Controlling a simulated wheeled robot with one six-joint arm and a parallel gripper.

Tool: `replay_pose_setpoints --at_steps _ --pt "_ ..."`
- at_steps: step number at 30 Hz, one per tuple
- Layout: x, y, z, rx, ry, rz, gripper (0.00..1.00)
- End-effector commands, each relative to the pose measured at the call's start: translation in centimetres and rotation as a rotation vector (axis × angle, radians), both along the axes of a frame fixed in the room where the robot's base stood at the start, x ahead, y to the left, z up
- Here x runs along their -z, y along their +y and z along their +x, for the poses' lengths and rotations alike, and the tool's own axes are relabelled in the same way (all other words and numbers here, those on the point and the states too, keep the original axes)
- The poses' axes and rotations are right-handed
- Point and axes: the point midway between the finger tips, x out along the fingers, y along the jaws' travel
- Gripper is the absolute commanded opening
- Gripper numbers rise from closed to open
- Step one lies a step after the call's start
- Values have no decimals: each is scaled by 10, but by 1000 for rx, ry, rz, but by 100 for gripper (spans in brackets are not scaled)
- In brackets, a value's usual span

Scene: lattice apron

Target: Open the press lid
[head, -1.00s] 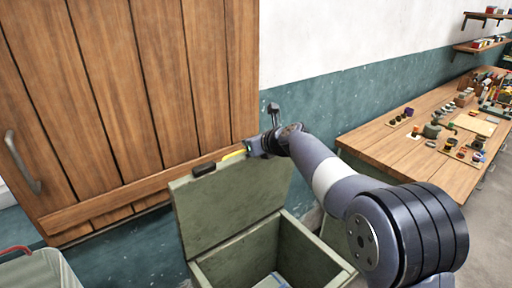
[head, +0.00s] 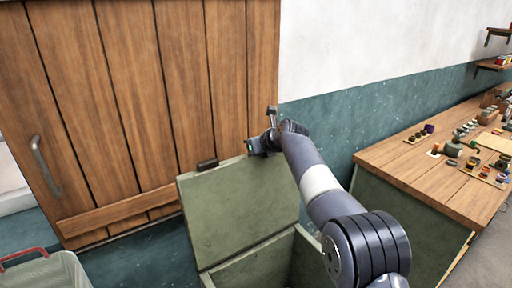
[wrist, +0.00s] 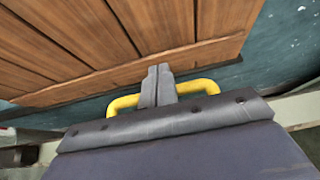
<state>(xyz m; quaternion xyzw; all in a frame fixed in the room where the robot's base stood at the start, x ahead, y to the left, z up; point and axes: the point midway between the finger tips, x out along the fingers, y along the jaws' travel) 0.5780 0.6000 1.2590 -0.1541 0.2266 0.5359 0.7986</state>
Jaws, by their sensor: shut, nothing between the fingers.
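The green press is a box whose lid (head: 240,208) stands raised and tilted back toward the wall. The box below (head: 262,268) is partly in view and its opening shows under the lid. A dark block (head: 207,164) sits on the lid's top edge. My gripper (head: 250,146) is at the lid's top edge, near its right end. In the wrist view my gripper (wrist: 158,72) has its two fingers closed together with nothing between them. A yellow handle (wrist: 205,86) shows on both sides of the fingers; I cannot tell whether they touch it.
A wooden plank door (head: 150,100) with a metal handle (head: 44,165) is behind and left. A wooden workbench (head: 410,170) with several small items stands on the right.

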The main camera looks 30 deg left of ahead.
Motion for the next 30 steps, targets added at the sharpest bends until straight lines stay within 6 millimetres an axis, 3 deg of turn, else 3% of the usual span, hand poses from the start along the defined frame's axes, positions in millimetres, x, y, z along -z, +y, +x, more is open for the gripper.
replay_pose_setpoints --at_steps 1,2,23,30 --pt "19 2 -1 -9 14 -31 0" --pt "20 2 -1 -9 14 -34 0" --pt "19 3 0 -9 16 -43 0" --pt "9 -11 -5 -9 13 -39 0"
